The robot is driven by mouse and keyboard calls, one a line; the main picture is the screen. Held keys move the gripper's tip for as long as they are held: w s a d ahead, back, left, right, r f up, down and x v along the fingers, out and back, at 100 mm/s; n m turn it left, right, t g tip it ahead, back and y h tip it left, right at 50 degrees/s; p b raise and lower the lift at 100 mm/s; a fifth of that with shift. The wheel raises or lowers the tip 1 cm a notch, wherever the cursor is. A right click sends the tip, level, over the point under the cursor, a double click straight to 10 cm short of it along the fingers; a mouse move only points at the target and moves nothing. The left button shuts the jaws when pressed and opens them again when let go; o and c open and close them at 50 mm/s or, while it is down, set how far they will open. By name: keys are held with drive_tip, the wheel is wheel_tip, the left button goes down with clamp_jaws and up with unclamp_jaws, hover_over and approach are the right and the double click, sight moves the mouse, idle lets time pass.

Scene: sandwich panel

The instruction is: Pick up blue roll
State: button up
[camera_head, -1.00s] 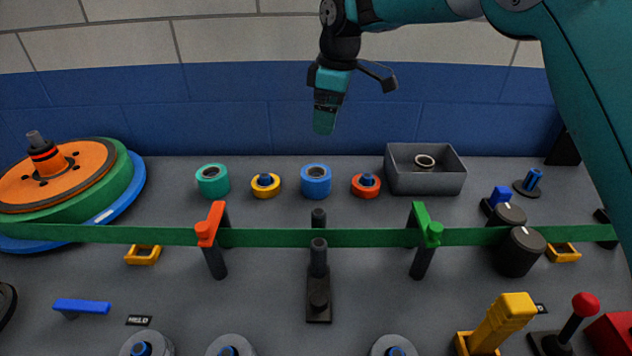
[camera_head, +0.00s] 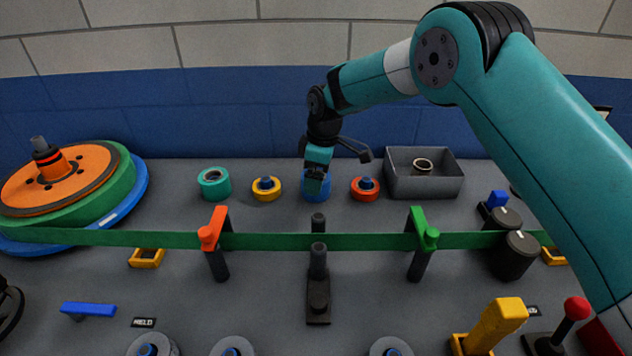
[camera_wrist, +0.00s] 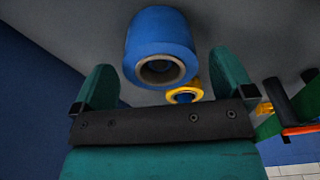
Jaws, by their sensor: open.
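The blue roll (camera_head: 317,190) stands on the grey panel in the back row, partly hidden behind my gripper (camera_head: 316,182) in the head view. In the wrist view the blue roll (camera_wrist: 160,45) shows its round end with a pale core, ahead of and between the two teal fingers. My gripper (camera_wrist: 165,85) is open with nothing held. It is just above or at the roll; I cannot tell whether a finger touches it.
A yellow roll (camera_head: 266,189) and a green roll (camera_head: 214,184) stand left of the blue roll, a red roll (camera_head: 365,189) right. A grey bin (camera_head: 425,187) holds a ring (camera_head: 422,166). A green band (camera_head: 370,241) crosses in front on posts.

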drive_tip(key=shift+a+f, duration=0.15)
drive_tip(key=shift+f, duration=0.65)
drive_tip(key=shift+a+f, duration=0.1)
drive_tip(key=shift+f, duration=0.65)
drive_tip(key=c, duration=1)
drive_tip(key=shift+o, duration=0.2)
drive_tip(key=shift+r, duration=0.15)
wheel_tip(320, 180, up, 20)
drive_tip(key=b, duration=0.1)
